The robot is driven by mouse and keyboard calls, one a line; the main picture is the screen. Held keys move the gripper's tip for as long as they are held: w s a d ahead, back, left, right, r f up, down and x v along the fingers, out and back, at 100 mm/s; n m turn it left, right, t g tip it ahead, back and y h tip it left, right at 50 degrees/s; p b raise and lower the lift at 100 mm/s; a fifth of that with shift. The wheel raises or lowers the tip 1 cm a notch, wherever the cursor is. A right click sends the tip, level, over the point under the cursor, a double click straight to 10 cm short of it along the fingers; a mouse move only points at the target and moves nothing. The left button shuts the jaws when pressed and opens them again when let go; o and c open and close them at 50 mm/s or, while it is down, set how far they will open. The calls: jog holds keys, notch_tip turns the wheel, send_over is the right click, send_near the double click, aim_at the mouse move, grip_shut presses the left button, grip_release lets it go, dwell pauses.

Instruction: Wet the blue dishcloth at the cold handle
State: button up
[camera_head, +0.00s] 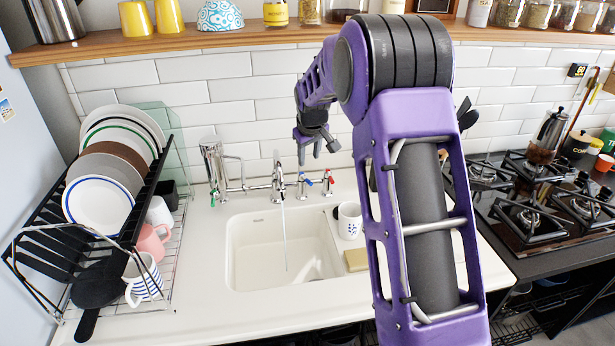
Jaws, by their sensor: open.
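The tap (278,180) stands behind the white sink (240,250), and a thin stream of water falls from its spout into the basin. To its right are a blue-marked cold handle (307,181) and a red-marked handle (328,180). My gripper (317,152) is open and points down above these two handles, seemingly apart from them. Nothing shows between its fingers. I do not see a blue dishcloth; my purple arm hides part of the counter and wall to the right.
A dish rack (165,235) with plates and mugs stands left of the sink. A mug (349,220) and a yellowish block (356,260) sit at the sink's right edge. A loaded wooden shelf (235,39) runs above. The gas hob (530,235) is at right.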

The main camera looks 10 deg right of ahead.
aim_at(307, 179)
jog(key=x, duration=1.1)
jog(key=shift+w+f, duration=0.2)
jog(key=shift+f, duration=0.1)
grip_shut()
